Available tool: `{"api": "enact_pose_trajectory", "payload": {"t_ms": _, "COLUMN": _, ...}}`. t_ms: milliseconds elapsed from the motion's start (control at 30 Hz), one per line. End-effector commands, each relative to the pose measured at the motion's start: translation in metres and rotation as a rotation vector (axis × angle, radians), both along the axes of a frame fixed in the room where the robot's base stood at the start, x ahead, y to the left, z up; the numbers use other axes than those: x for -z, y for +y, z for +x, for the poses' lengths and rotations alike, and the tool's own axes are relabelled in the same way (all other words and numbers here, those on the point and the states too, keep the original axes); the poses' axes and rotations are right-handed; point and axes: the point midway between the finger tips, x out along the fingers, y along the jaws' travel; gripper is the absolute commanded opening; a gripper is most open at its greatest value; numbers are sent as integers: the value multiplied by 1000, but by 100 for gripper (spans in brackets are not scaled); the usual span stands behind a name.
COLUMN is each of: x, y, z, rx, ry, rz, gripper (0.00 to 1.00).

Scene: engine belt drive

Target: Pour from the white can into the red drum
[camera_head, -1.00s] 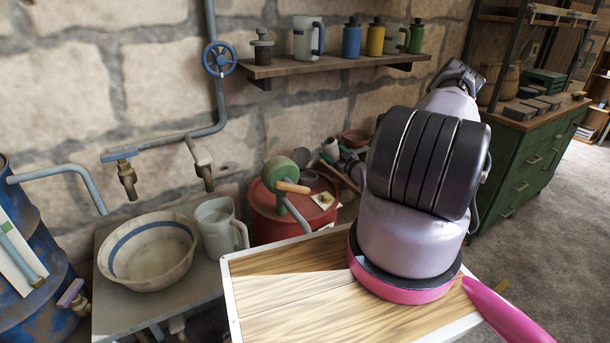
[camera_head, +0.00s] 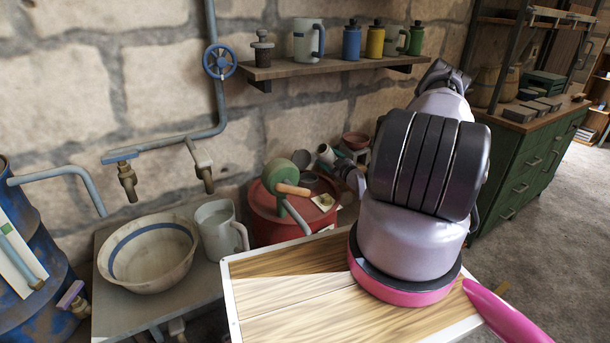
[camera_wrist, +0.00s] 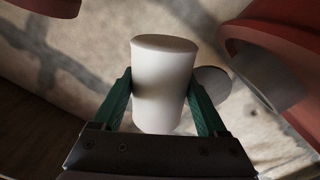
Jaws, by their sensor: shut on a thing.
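The white can (camera_wrist: 164,85) is held between the two green fingers of my gripper (camera_wrist: 160,88) in the wrist view. My gripper is shut on its sides. In the head view the can (camera_head: 326,153) is small and tilted, in the air behind and right of the red drum's top, partly hidden by my gripper (camera_head: 341,165). The red drum (camera_head: 272,222) stands behind the wooden-topped surface, with a green hand pump (camera_head: 274,174) with a wooden handle on its top. I cannot see the can's contents or any stream.
A white jug (camera_head: 214,232) and a bowl with a blue band (camera_head: 148,255) stand left of the drum. A shelf (camera_head: 330,67) with bottles is above. A reddish bowl (camera_head: 355,140) is near my gripper. My arm hides the area at right.

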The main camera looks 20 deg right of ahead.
Motion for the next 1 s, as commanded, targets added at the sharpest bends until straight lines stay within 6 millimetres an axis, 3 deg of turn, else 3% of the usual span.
{"api": "enact_pose_trajectory", "payload": {"t_ms": 1000, "x": 6, "y": 4, "z": -1, "rx": 0, "ry": -28, "rz": -135, "gripper": 0}}
